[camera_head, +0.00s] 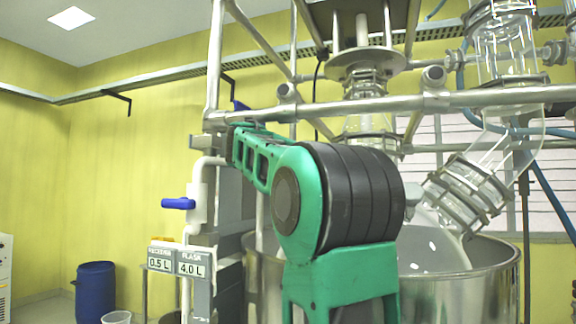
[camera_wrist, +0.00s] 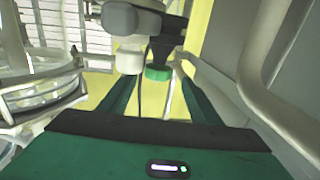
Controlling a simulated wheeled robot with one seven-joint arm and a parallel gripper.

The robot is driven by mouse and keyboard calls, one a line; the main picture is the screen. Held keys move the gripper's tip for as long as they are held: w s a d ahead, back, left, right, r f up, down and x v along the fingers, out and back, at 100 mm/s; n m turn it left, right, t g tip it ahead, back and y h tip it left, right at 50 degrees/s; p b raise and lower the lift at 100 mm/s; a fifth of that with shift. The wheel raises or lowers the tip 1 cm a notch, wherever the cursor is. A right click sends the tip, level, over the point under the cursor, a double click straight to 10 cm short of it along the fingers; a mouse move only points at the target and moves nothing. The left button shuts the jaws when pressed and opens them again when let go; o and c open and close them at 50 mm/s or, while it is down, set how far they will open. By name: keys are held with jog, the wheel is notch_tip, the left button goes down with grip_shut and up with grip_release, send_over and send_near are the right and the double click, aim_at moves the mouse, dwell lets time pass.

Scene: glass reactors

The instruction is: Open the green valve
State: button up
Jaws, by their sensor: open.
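In the wrist view, a small green part (camera_wrist: 158,73), probably the green valve's handle, sits below a dark grey fitting beside a white cylinder. My gripper (camera_wrist: 157,84) has its two green fingers spread apart, with empty space between them. The green part shows between the fingertips, near their far ends; I cannot tell whether they touch it. In the head view, my green and black arm fills the middle and reaches left towards the metal frame. The green valve cannot be made out there.
A horizontal metal pipe (camera_head: 455,100) crosses above my arm. A valve with a blue handle (camera_head: 178,203) stands left of it, above the labels (camera_head: 176,261). A large steel vessel (camera_head: 455,290) and glassware (camera_head: 465,195) lie to the right. A blue drum (camera_head: 95,291) stands far left.

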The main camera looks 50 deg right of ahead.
jog(key=x, duration=0.5)
jog(key=shift+d, duration=0.35)
jog(key=c, duration=1.1)
